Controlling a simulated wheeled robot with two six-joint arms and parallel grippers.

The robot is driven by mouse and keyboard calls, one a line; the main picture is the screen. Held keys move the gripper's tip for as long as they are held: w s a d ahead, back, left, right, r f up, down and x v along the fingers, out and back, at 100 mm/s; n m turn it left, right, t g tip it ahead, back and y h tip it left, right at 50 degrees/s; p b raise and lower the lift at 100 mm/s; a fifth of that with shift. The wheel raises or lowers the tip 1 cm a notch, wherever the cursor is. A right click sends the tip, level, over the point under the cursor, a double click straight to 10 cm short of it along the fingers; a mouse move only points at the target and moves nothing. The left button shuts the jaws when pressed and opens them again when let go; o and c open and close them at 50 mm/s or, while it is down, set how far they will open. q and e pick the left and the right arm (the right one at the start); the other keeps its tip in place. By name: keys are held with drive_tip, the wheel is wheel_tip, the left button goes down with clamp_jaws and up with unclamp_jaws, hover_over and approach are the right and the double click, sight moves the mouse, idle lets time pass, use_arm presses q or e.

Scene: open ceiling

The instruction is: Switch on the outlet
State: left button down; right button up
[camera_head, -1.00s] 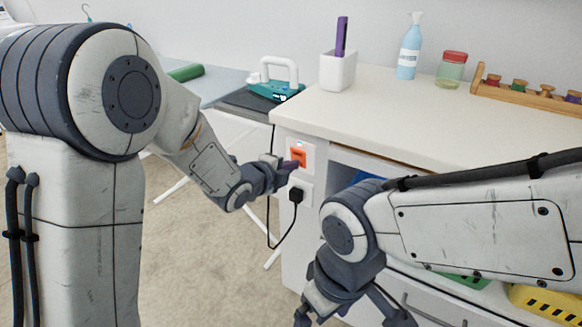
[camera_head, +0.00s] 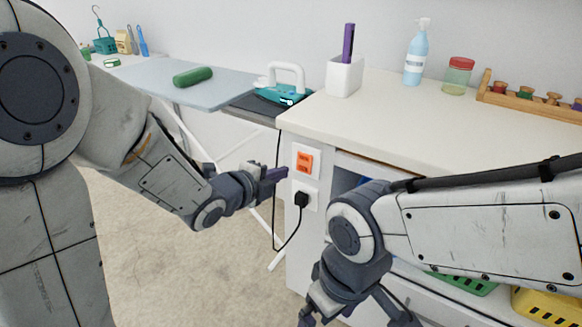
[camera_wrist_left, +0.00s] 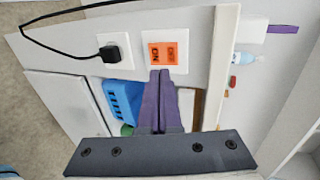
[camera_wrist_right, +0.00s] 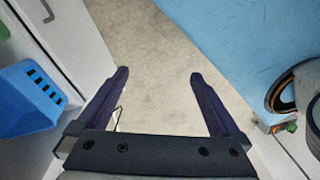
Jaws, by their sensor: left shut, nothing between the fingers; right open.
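The outlet's orange switch (camera_head: 304,161) sits in a white plate on the counter's side panel; it also shows in the left wrist view (camera_wrist_left: 167,53), with small sideways lettering that seems to read ON and OFF. Which way the rocker tilts I cannot tell. Below it, a black plug (camera_head: 301,199) sits in a white socket plate, also in the left wrist view (camera_wrist_left: 112,54). My left gripper (camera_head: 285,173) is shut and empty, its tips just left of the switch plate, apparently apart from it. My right gripper (camera_wrist_right: 157,75) is open and empty, low before the counter.
A teal iron (camera_head: 280,88) rests by the ironing board (camera_head: 160,75). The plug's cord hangs beside the panel. Baskets sit below.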

use_arm(q)
drive_tip(key=shift+v, duration=1.25)
use_arm(e)
drive_tip(key=shift+f, duration=0.25)
